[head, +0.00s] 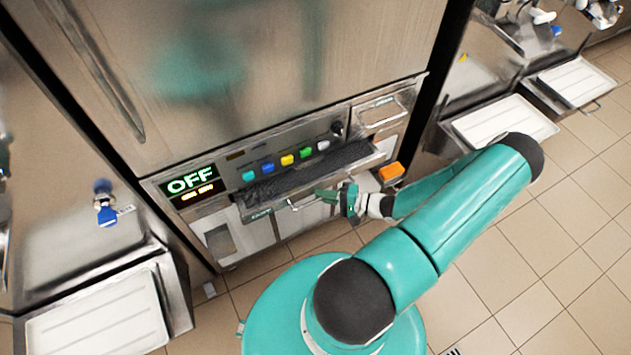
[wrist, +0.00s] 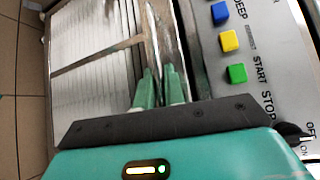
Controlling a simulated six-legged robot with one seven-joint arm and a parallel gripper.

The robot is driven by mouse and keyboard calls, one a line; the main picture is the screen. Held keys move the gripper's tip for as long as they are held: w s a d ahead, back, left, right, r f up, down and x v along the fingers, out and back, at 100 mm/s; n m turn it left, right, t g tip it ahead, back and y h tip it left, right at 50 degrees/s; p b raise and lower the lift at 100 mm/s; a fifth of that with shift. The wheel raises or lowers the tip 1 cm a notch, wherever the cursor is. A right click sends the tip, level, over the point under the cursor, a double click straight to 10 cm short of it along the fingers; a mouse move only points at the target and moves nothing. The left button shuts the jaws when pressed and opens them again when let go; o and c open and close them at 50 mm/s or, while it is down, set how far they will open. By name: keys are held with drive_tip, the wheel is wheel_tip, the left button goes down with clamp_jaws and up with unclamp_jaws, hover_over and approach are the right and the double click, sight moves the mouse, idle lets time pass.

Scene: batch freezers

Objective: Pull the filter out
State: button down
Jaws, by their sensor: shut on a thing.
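The filter (head: 312,174) is a long dark mesh piece with a metal front edge. In the head view it lies under the row of coloured buttons and juts out from the machine front. A thin handle bar runs along its front edge. My gripper (head: 330,196) is at the front edge, right of its middle, and is shut on the handle. In the wrist view my green fingers (wrist: 160,75) are close together on a narrow metal bar, and they hide the spot they grip.
The control panel shows a lit OFF display (head: 190,181) and coloured buttons (head: 287,160). An orange block (head: 391,172) is to the right of the filter. White trays (head: 100,318) jut out from the neighbouring machines. The tiled floor (head: 500,270) at the right is clear.

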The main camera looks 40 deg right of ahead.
drive_tip(key=s+a, duration=0.4)
drive_tip(key=s, duration=1.1)
drive_tip(key=shift+a, duration=0.15)
drive_tip(key=c, duration=1.5)
unclamp_jaws()
drive_tip(key=v, duration=1.3)
drive_tip(key=shift+s+d+r, duration=0.15)
drive_tip(key=shift+s+d, duration=0.05)
drive_tip(key=shift+s, duration=0.1)
